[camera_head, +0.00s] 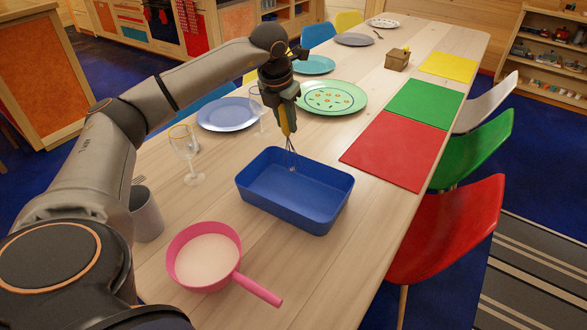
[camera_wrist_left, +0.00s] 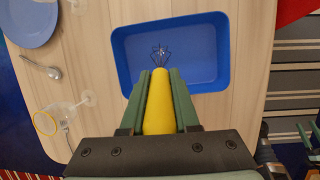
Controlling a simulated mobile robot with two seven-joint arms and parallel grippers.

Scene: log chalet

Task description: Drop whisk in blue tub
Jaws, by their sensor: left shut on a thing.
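The blue tub (camera_head: 296,205) stands on the wooden table, open side up, and nothing shows lying in it. My left gripper (camera_head: 286,118) is shut on the whisk (camera_head: 290,157), which hangs with its wires pointing down. In the head view the wires show against the tub's back inner wall. In the left wrist view the whisk's yellow handle (camera_wrist_left: 158,103) lies between the green fingers of my left gripper (camera_wrist_left: 158,95), and its wire end shows over the blue tub (camera_wrist_left: 215,84).
Two glasses (camera_head: 186,155) stand left of the tub. A pink pan (camera_head: 205,262) and a grey cup (camera_head: 147,215) are nearer me. A blue plate (camera_head: 227,114) and a green plate (camera_head: 331,97) lie behind the tub. A red mat (camera_head: 395,150) lies to the right.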

